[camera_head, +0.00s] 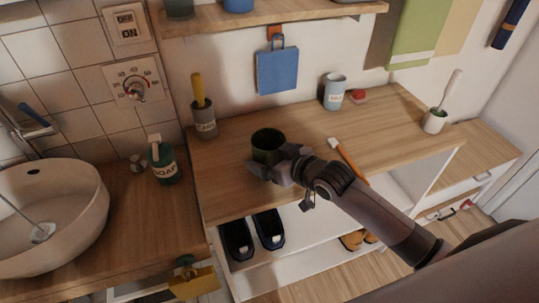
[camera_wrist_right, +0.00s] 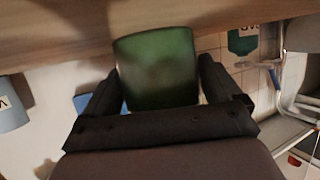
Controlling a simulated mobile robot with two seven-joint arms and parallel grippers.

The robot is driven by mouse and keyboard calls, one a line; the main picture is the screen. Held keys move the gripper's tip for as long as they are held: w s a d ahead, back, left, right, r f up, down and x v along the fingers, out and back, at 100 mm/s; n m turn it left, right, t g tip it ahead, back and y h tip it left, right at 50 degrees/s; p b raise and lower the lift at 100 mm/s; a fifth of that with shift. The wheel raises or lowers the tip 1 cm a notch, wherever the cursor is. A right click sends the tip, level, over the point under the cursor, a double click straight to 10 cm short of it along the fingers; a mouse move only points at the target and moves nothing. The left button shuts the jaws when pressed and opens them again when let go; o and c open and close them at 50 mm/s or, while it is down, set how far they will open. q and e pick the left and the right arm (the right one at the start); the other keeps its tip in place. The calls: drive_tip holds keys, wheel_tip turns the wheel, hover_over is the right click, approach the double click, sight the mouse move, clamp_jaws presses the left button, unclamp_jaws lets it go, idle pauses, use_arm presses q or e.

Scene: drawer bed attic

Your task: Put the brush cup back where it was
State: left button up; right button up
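A dark green cup (camera_head: 268,144), with no brush visible in it, is near the front left of the wooden counter. My right gripper (camera_head: 270,166) comes from the right at its front side. In the right wrist view the green cup (camera_wrist_right: 158,68) is between both fingers, which appear to press its sides. I cannot tell whether its base touches the counter. An orange-handled brush with a white head (camera_head: 348,160) lies loose on the counter to the right. My left gripper is not in view.
A grey cup with a yellow brush (camera_head: 204,120) stands at the back left. A blue-white cup (camera_head: 334,92), a red item (camera_head: 358,96) and a white brush holder (camera_head: 435,121) stand at the back and right. A sink (camera_head: 50,220) and soap bottle (camera_head: 163,162) are left.

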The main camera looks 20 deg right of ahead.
drive_tip(key=shift+r, duration=0.25)
drive_tip(key=v, duration=1.2)
drive_tip(key=shift+p, duration=0.3)
drive_tip(key=shift+f, duration=0.1)
drive_tip(key=s+d+f+m+g+h, duration=0.1)
drive_tip(key=s+f+g+h, duration=0.3)
drive_tip(key=s, duration=0.6)
drive_tip(key=s+d+f+m+g+h, duration=0.15)
drive_tip(key=s+f+g, duration=0.4)
drive_tip(key=s, duration=0.55)
drive_tip(key=w+a+f+t+y, duration=0.2)
drive_tip(key=w+f+t, duration=0.4)
drive_tip(key=f, duration=0.3)
drive_tip(key=shift+w+a+f+t, duration=0.2)
drive_tip(key=shift+w+a+t, duration=0.1)
drive_tip(key=shift+t, duration=0.45)
